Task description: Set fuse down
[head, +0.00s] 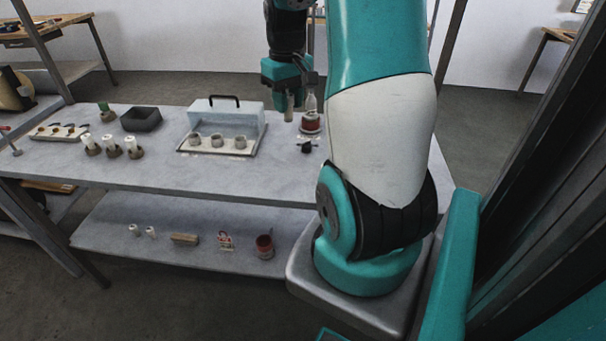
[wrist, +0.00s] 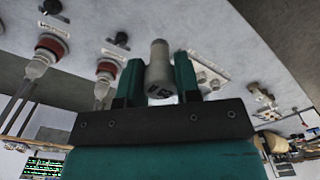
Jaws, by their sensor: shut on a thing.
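The bottle (head: 311,121) and a black knob (head: 306,147) stand close on the right. The bench front is clear.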

